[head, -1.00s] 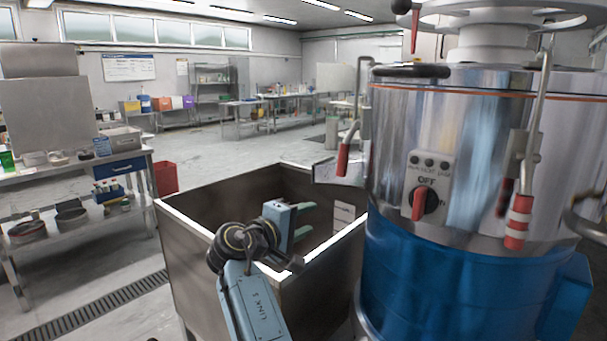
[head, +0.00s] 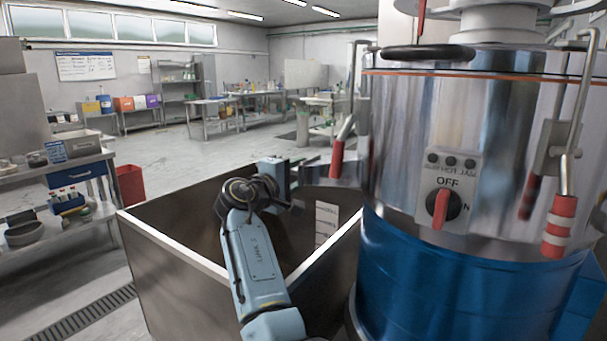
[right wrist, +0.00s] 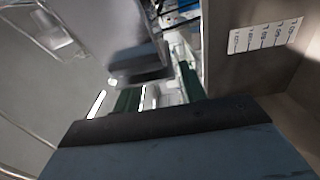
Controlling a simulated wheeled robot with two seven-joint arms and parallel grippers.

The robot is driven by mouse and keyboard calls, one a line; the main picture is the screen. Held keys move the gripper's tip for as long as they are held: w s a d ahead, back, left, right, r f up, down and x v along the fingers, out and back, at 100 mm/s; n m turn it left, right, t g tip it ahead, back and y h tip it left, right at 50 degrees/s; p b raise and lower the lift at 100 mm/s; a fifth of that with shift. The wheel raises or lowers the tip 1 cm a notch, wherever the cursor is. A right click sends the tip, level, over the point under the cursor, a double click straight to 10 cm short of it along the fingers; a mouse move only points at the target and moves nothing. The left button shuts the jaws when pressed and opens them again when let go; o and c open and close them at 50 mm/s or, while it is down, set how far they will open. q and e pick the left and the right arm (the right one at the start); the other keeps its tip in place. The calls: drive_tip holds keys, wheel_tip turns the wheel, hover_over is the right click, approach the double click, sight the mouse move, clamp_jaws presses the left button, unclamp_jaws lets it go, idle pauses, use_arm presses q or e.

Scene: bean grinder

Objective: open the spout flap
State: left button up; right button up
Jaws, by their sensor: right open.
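The grinder (head: 420,140) is a shiny steel drum on a blue base at the right of the head view. A short metal spout (head: 325,179) juts from its left side, below a red lever grip (head: 337,160). I cannot make out the flap clearly. My right gripper (head: 300,170) is open, with its fingers close to the spout's left end; contact is unclear. In the right wrist view its green fingers (right wrist: 158,94) are apart, with a grey metal piece (right wrist: 120,35), perhaps the spout, near them. My left gripper is not in view.
An open steel bin (head: 170,260) stands below the spout and my right arm, with a white label (head: 326,224) on its inner wall. A control box with a red OFF knob (head: 441,209) and red-gripped levers (head: 560,226) are on the drum. A shelf table (head: 85,166) stands at left.

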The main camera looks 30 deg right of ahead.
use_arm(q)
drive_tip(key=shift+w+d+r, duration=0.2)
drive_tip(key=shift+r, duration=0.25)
use_arm(e)
drive_tip(key=shift+x, duration=0.95)
drive_tip(key=shift+c, duration=0.2)
clamp_jaws()
drive_tip(key=shift+a, duration=0.1)
